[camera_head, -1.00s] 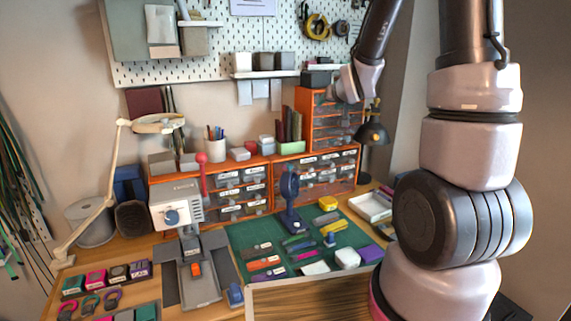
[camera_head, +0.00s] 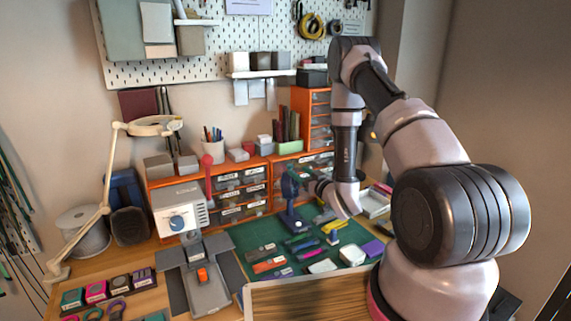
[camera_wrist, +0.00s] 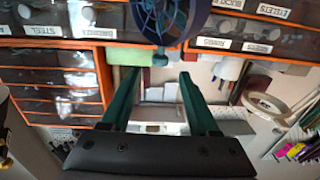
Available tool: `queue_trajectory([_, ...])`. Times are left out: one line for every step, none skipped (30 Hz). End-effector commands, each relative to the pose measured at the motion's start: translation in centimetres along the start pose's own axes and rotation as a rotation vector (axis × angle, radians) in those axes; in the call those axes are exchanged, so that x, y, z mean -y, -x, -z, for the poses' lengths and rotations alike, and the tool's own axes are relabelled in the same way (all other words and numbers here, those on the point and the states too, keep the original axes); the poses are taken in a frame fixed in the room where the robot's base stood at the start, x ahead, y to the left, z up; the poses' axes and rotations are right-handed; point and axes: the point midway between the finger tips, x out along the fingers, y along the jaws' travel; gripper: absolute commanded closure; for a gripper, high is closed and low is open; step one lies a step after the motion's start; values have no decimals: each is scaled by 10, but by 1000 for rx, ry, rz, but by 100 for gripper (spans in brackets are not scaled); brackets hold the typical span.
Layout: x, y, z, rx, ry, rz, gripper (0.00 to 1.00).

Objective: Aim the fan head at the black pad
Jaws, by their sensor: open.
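The blue desk fan (camera_head: 292,220) stands upright on the green mat (camera_head: 262,241), its round head (camera_head: 289,184) above a short stem. My gripper (camera_head: 307,176) is just right of the fan head, partly overlapping it in the head view; I cannot tell whether they touch. In the wrist view the fan head (camera_wrist: 170,15) is at the top centre, beyond my gripper's green fingers (camera_wrist: 158,76). The fingers are apart with nothing between them. Dark flat pads flank the grey press, one on its left (camera_head: 173,290); I cannot tell which thing is the black pad.
The grey press (camera_head: 180,210) stands left of the fan. Orange drawer units (camera_head: 240,190) stand close behind it. Small cards, a yellow stapler-like item (camera_head: 334,227) and a white box (camera_head: 352,255) crowd the mat. A wooden board edge (camera_head: 310,297) is in front.

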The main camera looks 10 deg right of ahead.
Motion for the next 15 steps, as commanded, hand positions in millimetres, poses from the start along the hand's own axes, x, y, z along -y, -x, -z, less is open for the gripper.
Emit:
queue_trajectory([1, -7, 1, -3, 3, 4, 39])
queue_trajectory([2, -11, 1, -3, 4, 5, 39])
queue_trajectory([2, -18, 2, -3, 4, 4, 39])
queue_trajectory([3, -24, 2, -5, 4, 6, 39])
queue_trajectory([2, -29, 2, -4, 4, 5, 39])
queue_trajectory([2, -38, 2, -4, 4, 6, 39])
queue_trajectory([2, -44, 2, -4, 3, 6, 39])
queue_trajectory([3, -50, 2, -5, 4, 6, 39])
queue_trajectory([2, -57, 2, -4, 5, 5, 39])
queue_trajectory([2, -63, 2, -3, 4, 5, 39])
queue_trajectory([2, -68, 2, -3, 4, 5, 39])
queue_trajectory([2, -75, 2, -3, 3, 5, 39])
queue_trajectory([2, -79, 2, -4, 3, 5, 39])
queue_trajectory([2, -83, 2, -3, 3, 4, 39])
queue_trajectory([1, -88, 2, -3, 3, 3, 39])
